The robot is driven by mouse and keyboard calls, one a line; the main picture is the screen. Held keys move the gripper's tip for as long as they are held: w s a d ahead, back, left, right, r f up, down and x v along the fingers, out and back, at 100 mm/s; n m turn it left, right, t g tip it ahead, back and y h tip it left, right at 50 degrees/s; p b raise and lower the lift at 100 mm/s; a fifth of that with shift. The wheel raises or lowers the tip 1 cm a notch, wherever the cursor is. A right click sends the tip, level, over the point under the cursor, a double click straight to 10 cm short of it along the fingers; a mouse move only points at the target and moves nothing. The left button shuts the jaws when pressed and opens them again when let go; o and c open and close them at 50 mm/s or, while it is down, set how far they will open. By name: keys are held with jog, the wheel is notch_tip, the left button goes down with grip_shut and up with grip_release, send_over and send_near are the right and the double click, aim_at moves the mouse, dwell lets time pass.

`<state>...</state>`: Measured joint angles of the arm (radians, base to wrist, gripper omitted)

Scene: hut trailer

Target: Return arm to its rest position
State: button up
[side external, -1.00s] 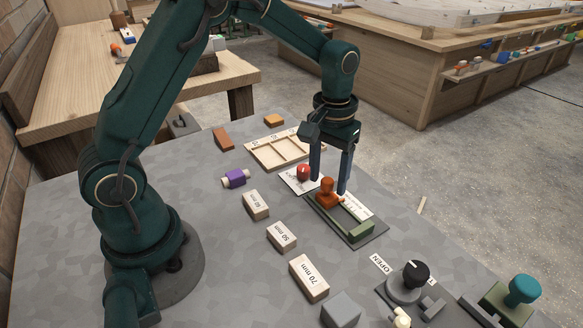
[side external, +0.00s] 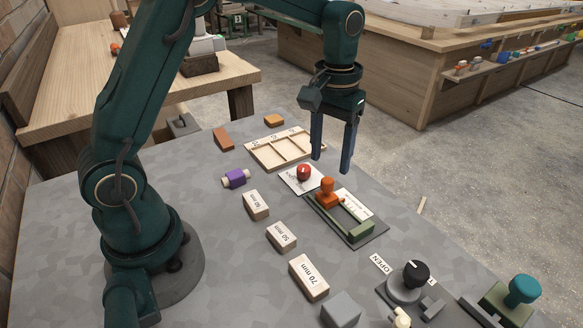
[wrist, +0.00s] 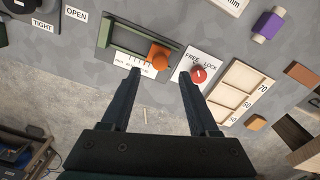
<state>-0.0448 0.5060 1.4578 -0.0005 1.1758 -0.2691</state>
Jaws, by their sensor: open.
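My gripper (side external: 333,150) is open and empty, pointing down above the far edge of the grey table (side external: 215,270). In the side view its fingertips are above the orange knob (side external: 327,190) of the green slider fixture (side external: 359,232) and the red dial (side external: 303,171), apart from both. In the wrist view the gripper (wrist: 160,75) shows its two fingers spread, with nothing between them. The orange knob (wrist: 159,56) and the red dial (wrist: 198,74), on a card marked FREE and LOCK, lie beyond the fingertips.
A wooden tray (side external: 262,163) with compartments stands left of the dial. Blocks marked 60 mm (side external: 256,205), 50 mm (side external: 281,237) and 70 mm (side external: 309,278) lie nearer. A black knob (side external: 415,273) and a teal knob (side external: 524,289) are at lower right. A wooden bench (side external: 150,85) stands behind.

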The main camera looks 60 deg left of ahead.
jog(key=s+d+r+m+t, duration=0.1)
jog(key=s+r+t, duration=0.3)
jog(key=s+r, duration=0.45)
jog(key=s+f+m+t, duration=0.1)
jog(key=s+f+m, duration=0.1)
jog(key=s, duration=0.5)
jog(key=shift+s+d+f+m+t, duration=0.2)
jog(key=shift+s+m+t, duration=0.1)
jog(key=shift+s, duration=0.05)
dwell(0.6)
dwell(0.7)
